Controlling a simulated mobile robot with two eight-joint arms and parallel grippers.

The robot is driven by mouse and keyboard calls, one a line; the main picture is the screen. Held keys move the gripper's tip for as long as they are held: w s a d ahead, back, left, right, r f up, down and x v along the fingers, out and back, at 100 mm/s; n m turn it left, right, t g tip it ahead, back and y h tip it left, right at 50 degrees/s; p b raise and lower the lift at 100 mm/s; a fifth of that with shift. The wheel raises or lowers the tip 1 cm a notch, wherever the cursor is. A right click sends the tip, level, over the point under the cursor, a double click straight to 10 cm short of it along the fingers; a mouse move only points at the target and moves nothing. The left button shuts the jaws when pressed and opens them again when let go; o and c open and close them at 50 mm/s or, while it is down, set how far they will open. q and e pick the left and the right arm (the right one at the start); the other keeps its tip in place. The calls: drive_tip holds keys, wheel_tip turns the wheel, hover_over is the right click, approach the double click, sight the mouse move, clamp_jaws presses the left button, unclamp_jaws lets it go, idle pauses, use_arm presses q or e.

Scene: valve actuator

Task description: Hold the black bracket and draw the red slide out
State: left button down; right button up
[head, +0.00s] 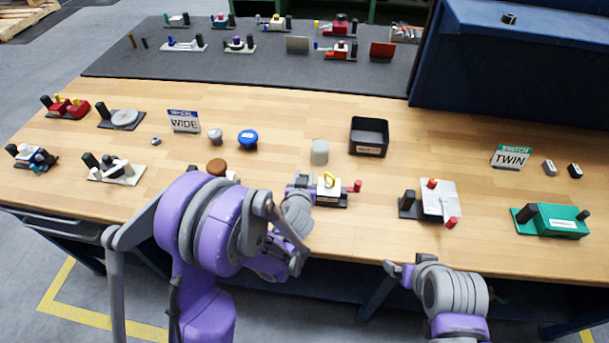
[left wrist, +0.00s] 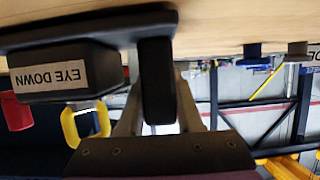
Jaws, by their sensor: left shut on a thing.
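In the left wrist view the view is upside down: the black bracket (left wrist: 157,85) stands between my left fingers, beside a dark block (left wrist: 62,72) labelled EYE DOWN. The yellow eye (left wrist: 84,124) and the red slide (left wrist: 15,112) lie beyond it. My left gripper (head: 302,186) is shut on the bracket, which it mostly hides in the head view. My right gripper (head: 398,270) is near the table's front edge, away from the actuator.
A white-plated fixture with red knobs (head: 438,200) and a green TWIN unit (head: 553,220) stand to the right. A grey cylinder (head: 319,152) and a black tray (head: 368,148) stand behind the actuator. Bare tabletop lies between the actuator and the white-plated fixture.

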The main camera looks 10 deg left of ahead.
idle(0.9)
drive_tip(key=shift+c, duration=1)
drive_tip(key=shift+w+r, duration=0.1)
drive_tip(key=shift+r, duration=0.1)
drive_tip(key=shift+c, duration=1.2)
drive_tip(key=shift+n+g, duration=0.4)
drive_tip(key=shift+g, duration=0.4)
drive_tip(key=w+r, duration=0.1)
drive_tip(key=w, duration=0.1)
drive_tip(key=w+a+r, duration=0.1)
drive_tip(key=w+r, duration=0.1)
drive_tip(key=w+a+r, duration=0.1)
drive_tip(key=w, duration=0.1)
drive_tip(key=shift+r, duration=0.25)
drive_tip(key=shift+c, duration=1.3)
drive_tip(key=n+g, duration=0.3)
drive_tip(key=g, duration=0.2)
hover_over(358, 183)
wheel_tip(358, 183, down, 11)
drive_tip(key=shift+r, duration=0.1)
